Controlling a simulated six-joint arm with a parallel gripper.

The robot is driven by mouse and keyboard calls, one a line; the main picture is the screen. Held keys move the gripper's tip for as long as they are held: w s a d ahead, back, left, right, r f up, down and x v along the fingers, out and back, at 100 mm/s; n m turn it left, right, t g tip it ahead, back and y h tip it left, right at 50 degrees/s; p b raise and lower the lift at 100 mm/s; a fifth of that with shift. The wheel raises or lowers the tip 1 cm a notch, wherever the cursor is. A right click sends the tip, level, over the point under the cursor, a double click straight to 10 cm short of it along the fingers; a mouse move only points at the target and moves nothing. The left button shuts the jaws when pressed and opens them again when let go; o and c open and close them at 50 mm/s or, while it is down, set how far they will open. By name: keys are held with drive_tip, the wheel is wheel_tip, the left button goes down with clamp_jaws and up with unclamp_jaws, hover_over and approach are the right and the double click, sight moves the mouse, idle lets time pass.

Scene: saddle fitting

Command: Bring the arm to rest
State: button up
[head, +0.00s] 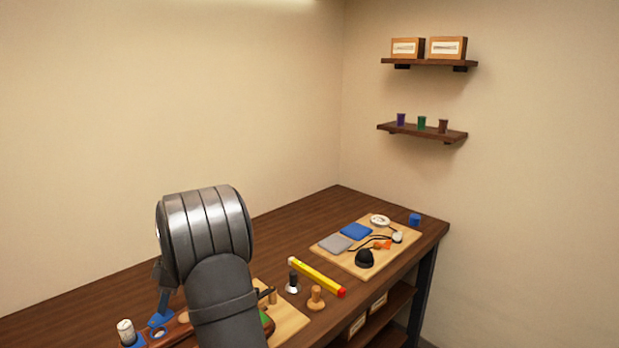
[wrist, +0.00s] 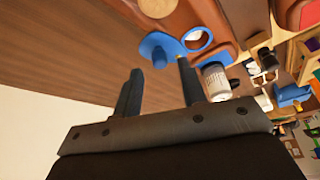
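Past the fingertips lie a blue piece (wrist: 158,42) and a white-and-blue ring (wrist: 198,41) on a brown surface. The right fingertip overlaps the blue piece in the picture; I cannot tell whether they touch. In the head view my arm stands large over the near part of the bench (head: 290,222) and hides part of it.
A white-labelled bottle (wrist: 215,80) stands close to the right finger in the wrist view. In the head view a yellow bar (head: 316,276), a wooden knob (head: 316,297) and a wooden board (head: 333,250) with several small things lie right of my arm. The bench's back left is clear.

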drive_tip(key=shift+x, duration=1.15)
